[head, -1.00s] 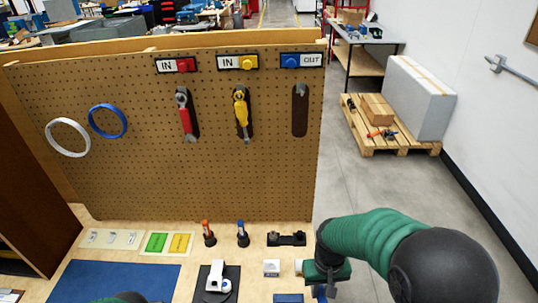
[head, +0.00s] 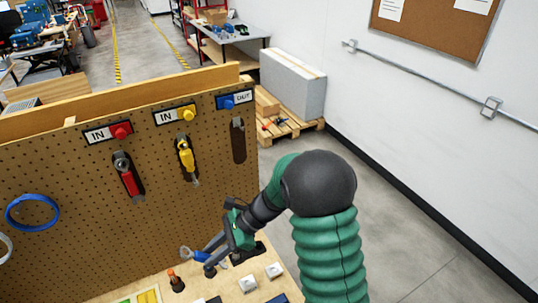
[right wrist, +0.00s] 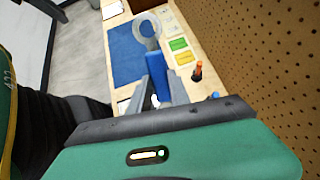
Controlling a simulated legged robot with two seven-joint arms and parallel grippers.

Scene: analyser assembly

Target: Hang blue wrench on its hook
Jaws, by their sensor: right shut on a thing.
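The blue wrench (head: 188,254) is between the fingers of my right gripper (head: 214,243), which is shut on it above the bench in front of the pegboard. Its ring end points left in the head view. In the right wrist view, the wrench's blue shaft (right wrist: 178,90) shows at the fingers (right wrist: 162,88), with its pale ring end beyond. The hook place under the blue OUT label (head: 234,99) is an empty dark slot (head: 238,141) on the pegboard's right side, above and right of my right gripper. My left gripper is not in view.
A red wrench (head: 128,178) and a yellow tool (head: 186,157) hang under IN labels on the pegboard (head: 80,205). A blue ring (head: 32,212) hangs at left. An orange-topped post (head: 175,281) and small white blocks (head: 248,284) stand on the bench below.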

